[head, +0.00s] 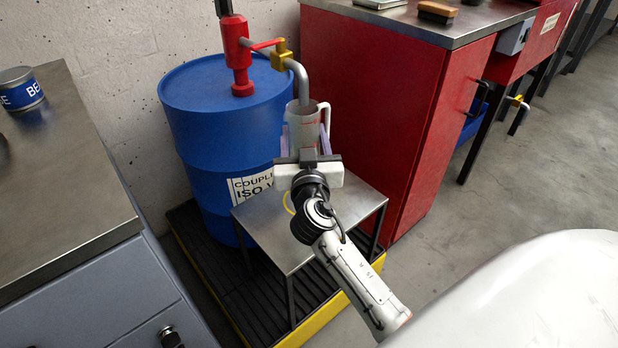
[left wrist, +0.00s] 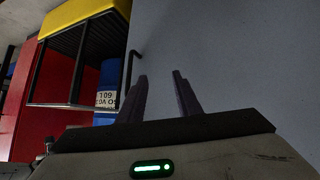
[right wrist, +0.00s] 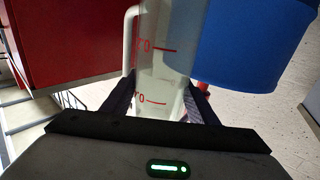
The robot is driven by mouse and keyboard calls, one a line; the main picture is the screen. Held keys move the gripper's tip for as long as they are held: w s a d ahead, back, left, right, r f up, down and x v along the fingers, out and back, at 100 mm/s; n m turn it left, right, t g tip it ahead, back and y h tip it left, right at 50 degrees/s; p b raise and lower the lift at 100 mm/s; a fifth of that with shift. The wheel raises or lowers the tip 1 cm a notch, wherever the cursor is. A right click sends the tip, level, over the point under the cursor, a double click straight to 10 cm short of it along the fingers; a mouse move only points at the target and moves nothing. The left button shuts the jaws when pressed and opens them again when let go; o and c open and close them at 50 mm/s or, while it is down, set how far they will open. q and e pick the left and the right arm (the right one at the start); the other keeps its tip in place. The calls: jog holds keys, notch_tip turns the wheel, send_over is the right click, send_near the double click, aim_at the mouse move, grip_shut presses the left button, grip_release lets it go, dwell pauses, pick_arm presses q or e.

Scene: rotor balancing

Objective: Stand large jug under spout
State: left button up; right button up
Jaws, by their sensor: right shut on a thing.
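The large jug (head: 301,126) is a translucent grey vessel with a handle, standing upright; the right wrist view shows its red marks (right wrist: 160,75). My right gripper (head: 308,158) is shut on it, with a finger on each side. The grey spout (head: 299,78) of the red pump (head: 237,55) bends down, its end at the jug's mouth. The jug's base is hidden behind my gripper, so I cannot tell whether it touches the small metal stand (head: 262,230). My left gripper (left wrist: 162,90) is open and empty in the left wrist view, beside a grey-blue surface.
A yellow ring mark (head: 288,203) shows on the stand. A red cabinet (head: 400,110) is close on the right; a metal-topped bench (head: 60,190) with a blue tin (head: 20,90) is at left.

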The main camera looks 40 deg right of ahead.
notch_tip(320, 180, down, 4)
jog(key=shift+r+b, duration=0.2)
jog(key=shift+b, duration=0.3)
pick_arm(q)
jog(key=shift+w+d+f+b, duration=0.35)
jog(key=shift+d+f+b, duration=0.2)
jog(key=shift+f, duration=0.25)
pick_arm(e)
jog(key=shift+f, duration=1.75)
jog(key=o, duration=1.1)
pick_arm(q)
jog(key=shift+f+g, duration=0.15)
jog(key=shift+g, duration=0.15)
